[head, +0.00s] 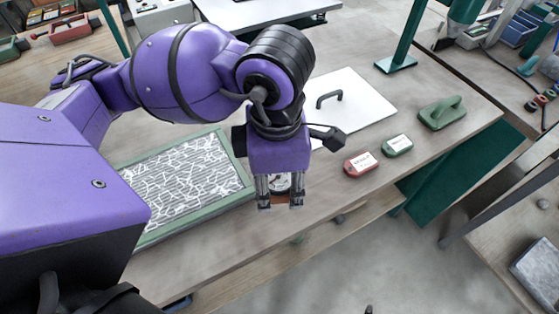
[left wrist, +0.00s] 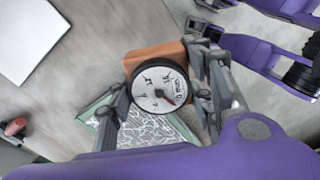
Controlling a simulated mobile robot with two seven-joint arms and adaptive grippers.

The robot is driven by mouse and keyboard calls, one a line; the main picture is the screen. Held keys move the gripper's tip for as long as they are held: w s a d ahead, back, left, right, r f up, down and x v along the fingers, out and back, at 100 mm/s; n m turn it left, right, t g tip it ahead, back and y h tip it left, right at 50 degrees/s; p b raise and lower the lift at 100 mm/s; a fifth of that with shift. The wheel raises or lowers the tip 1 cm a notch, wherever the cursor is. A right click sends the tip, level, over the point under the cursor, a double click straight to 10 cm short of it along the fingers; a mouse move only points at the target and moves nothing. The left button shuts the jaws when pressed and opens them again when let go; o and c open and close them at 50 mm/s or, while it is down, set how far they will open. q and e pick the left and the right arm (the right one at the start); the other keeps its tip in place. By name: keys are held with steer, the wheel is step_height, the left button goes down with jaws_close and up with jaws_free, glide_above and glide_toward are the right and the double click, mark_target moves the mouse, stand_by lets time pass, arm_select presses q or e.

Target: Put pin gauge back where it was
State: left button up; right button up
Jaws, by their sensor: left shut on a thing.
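The pin gauge (head: 280,183) is a round white dial with a black rim. In the left wrist view its dial (left wrist: 160,89) faces the camera, between the fingers. My left gripper (head: 280,204) points down near the table's front edge and is shut on the gauge. A brown-orange block (left wrist: 152,58) shows behind the dial; I cannot tell whether it is part of the gauge or what it rests on. Purple arm parts, likely my right arm, show at the upper right of the left wrist view; its jaws are not clear.
A green-framed tray of white fibres (head: 246,190) lies left of the gripper. A white plate with a dark handle (head: 365,108) lies behind. A red tag (head: 361,164), a green tag (head: 398,146) and a green handled block (head: 442,113) stand right. A green post (head: 397,64) rises behind.

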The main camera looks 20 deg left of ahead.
arm_select(q)
steer(key=w+f, duration=0.2)
steer(key=w, duration=0.1)
steer(key=w+f, duration=0.5)
steer(key=w, duration=0.2)
steer(key=shift+d+f, duration=0.2)
steer(key=shift+d, duration=0.05)
steer(key=shift+w+f, duration=0.3)
steer(key=shift+f, duration=0.05)
steer(key=shift+w+f, duration=0.15)
steer(key=shift+f, duration=0.8)
steer(key=shift+w+f, duration=0.15)
steer(key=shift+f, duration=0.8)
arm_select(e)
steer(key=shift+w+d+f, duration=0.1)
steer(key=shift+d+f, duration=0.45)
steer(key=shift+f, duration=0.05)
arm_select(q)
steer(key=shift+f, duration=0.2)
steer(key=o, duration=1.4)
steer(key=shift+o, duration=0.4)
arm_select(e)
steer(key=shift+w, duration=0.1)
